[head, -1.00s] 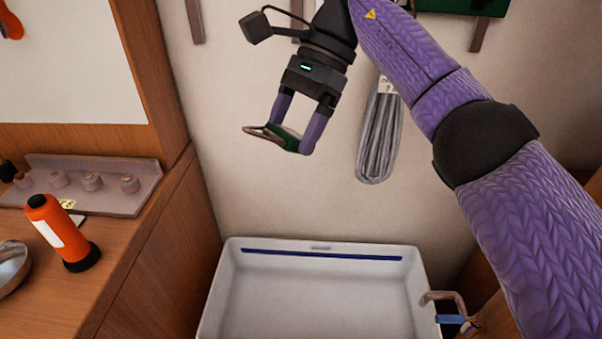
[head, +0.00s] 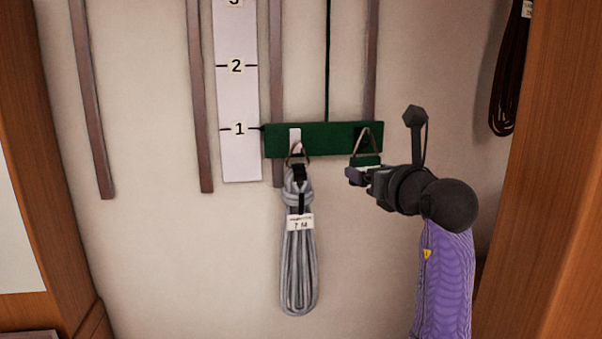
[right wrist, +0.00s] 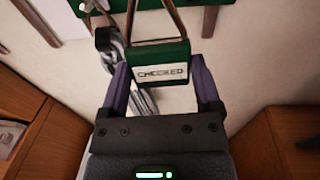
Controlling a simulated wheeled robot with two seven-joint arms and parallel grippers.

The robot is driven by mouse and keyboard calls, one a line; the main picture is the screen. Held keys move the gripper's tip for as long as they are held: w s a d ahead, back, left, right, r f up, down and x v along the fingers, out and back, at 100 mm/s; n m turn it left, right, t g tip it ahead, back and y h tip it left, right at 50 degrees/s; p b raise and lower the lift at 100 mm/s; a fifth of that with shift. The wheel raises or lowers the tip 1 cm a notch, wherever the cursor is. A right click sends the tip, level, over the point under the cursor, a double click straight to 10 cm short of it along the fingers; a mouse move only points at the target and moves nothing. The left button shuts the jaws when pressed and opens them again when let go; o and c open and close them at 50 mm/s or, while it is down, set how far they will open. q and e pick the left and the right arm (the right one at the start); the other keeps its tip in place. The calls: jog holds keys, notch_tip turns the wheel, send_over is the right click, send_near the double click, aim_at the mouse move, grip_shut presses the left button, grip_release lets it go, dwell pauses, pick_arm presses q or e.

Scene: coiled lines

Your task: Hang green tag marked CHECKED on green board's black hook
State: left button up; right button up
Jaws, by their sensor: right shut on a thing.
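The green board (head: 325,148) is on the wall in the head view. A black patch at its right end looks like the black hook (head: 359,133). The green tag (head: 366,160), reading CHECKED in the right wrist view (right wrist: 160,58), has a triangular wire loop standing above it. My right gripper (head: 360,175) is shut on the tag, one finger on each side, just below the board. The loop's top overlaps the hook area; I cannot tell whether it is around the hook or in front of it. My left gripper is not in view.
A grey coiled line (head: 298,255) hangs by a ring from the board's white left hook (head: 295,140), close left of my gripper. A numbered white strip (head: 238,100) is further left. A dark coil (head: 510,75) hangs at the right, near a wooden post (head: 550,180).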

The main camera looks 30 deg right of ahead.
jog(key=w+d+f+m+h+b, duration=0.1)
jog(key=w+d+f+h, duration=0.1)
jog(key=w+d, duration=0.4)
jog(key=shift+w+f, duration=0.55)
jog(key=shift+w, duration=0.35)
dwell(0.7)
jog(key=o, duration=1)
jog(key=shift+o, duration=0.2)
